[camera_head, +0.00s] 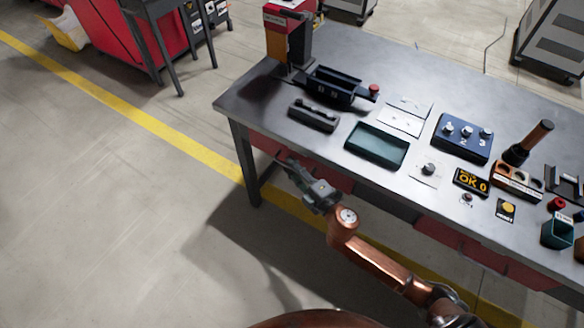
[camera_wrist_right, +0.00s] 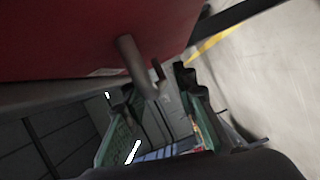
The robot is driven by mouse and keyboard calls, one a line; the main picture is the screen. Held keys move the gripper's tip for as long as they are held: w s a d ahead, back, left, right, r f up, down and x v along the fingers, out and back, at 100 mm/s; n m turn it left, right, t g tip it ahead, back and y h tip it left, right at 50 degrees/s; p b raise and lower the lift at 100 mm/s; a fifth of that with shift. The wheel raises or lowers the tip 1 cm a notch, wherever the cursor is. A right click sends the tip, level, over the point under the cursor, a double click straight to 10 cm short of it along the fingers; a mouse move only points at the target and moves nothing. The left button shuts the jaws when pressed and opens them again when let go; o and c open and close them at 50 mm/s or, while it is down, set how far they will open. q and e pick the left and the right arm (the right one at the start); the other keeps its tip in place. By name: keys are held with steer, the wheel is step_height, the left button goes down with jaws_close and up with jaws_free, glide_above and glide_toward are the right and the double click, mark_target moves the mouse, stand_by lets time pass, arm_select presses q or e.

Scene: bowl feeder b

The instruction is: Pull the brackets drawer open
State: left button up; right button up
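A red drawer front (camera_head: 338,179) sits under the left part of the table's front edge, and a red front (camera_wrist_right: 85,35) fills the upper left of the right wrist view. A grey bar handle (camera_wrist_right: 135,62) stands out from that front. My right gripper (camera_head: 293,167) is at the left red drawer, below the table edge. In the right wrist view my right gripper (camera_wrist_right: 158,80) has its fingers apart, with the handle between or just ahead of them; I cannot tell if they touch. No readable label names the brackets drawer. My left gripper is not in view.
The metal table (camera_head: 262,108) carries a dark green tray (camera_head: 377,144), black fixtures and a blue button box (camera_head: 462,136). Another red drawer front (camera_head: 470,250) lies farther right. A table leg (camera_head: 243,163) stands left of my gripper. Open floor lies in front.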

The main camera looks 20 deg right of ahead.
jaws_close()
stand_by(0.3)
steer(key=shift+a, duration=0.1)
